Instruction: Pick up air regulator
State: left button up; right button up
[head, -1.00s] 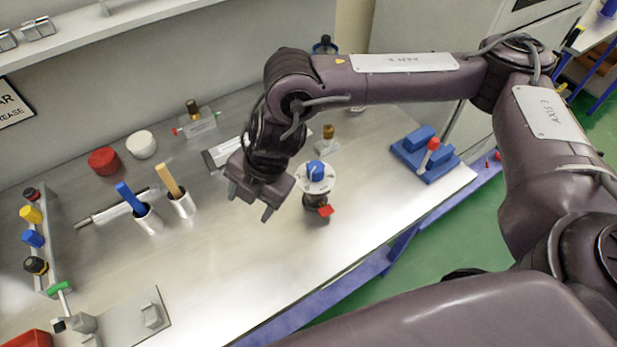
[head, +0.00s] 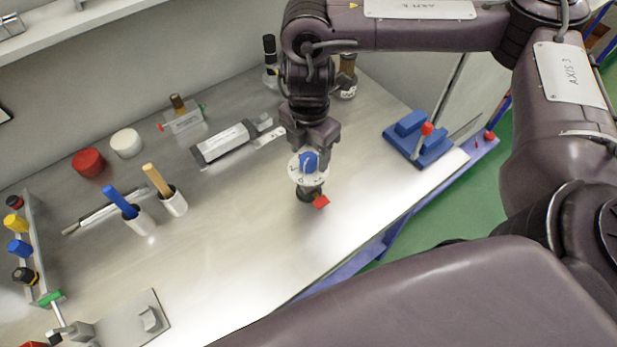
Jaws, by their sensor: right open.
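What looks like the air regulator (head: 296,172) stands upright on the metal bench top, with a blue knob on a white round dial, a dark lower body and a red tag at its foot. My right gripper (head: 309,147) is open, pointing down just behind and above the dial. Its fingers are partly hidden by its own body, and I cannot tell whether they touch the regulator. My left gripper is not in view.
A blue fixture with a red-knobbed lever (head: 432,153) stands to the right near the bench edge. Dark bottles (head: 347,80) stand behind my gripper. Two cups with handles (head: 138,219) are further left. The bench front (head: 240,270) is clear.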

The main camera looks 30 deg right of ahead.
jog(key=shift+f, duration=1.3)
grip_shut()
